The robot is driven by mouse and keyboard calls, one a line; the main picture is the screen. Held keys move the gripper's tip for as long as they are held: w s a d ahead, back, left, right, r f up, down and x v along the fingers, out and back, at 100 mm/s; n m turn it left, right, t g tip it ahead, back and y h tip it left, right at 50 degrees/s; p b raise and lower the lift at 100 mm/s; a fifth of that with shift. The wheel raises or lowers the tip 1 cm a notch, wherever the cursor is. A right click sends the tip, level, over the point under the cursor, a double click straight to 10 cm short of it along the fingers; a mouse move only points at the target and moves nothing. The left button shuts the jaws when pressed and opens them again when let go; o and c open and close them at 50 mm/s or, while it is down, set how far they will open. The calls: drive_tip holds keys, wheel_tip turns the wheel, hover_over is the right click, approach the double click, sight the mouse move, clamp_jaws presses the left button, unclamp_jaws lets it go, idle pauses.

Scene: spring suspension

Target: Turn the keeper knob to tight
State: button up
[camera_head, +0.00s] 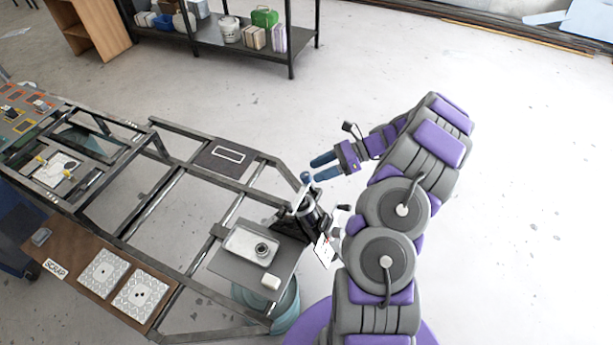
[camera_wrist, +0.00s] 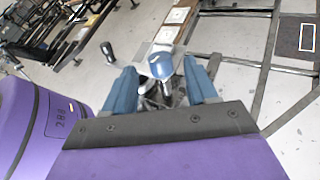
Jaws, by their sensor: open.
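The keeper knob looks like the small blue rounded piece (camera_head: 306,177) on top of a dark and silver cylindrical unit (camera_head: 308,208) at the right end of the metal frame. In the wrist view the blue knob (camera_wrist: 161,64) shows between and beyond the fingertips. My gripper (camera_head: 313,170) has two blue fingers spread apart, pointing left at the knob. In the wrist view my gripper (camera_wrist: 158,68) is open, with nothing visibly clamped. I cannot tell whether a finger touches the knob. The knob's setting is not readable.
A plate with a pale tray (camera_head: 240,241) and a round part (camera_head: 262,249) lies beside the unit. A white card (camera_head: 324,251) hangs at its front. A blue-grey bucket (camera_head: 286,308) stands below. The frame's bars (camera_head: 185,170) extend left. The floor to the right is clear.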

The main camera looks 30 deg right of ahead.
sight(305, 174)
drive_tip(key=x, duration=0.4)
drive_tip(key=shift+a+b, duration=0.35)
drive_tip(key=shift+a, duration=0.05)
drive_tip(key=shift+w+f, duration=0.1)
drive_tip(key=shift+f, duration=0.1)
drive_tip(key=shift+w+d+f, duration=0.1)
drive_tip(key=shift+d+f, duration=0.05)
drive_tip(key=shift+d, duration=0.2)
drive_tip(key=shift+a, duration=0.35)
drive_tip(key=shift+c, duration=0.3)
drive_tip(key=shift+a, duration=0.35)
drive_tip(key=shift+c, duration=1.4)
drive_tip(key=shift+d, duration=0.2)
drive_tip(key=c, duration=0.6)
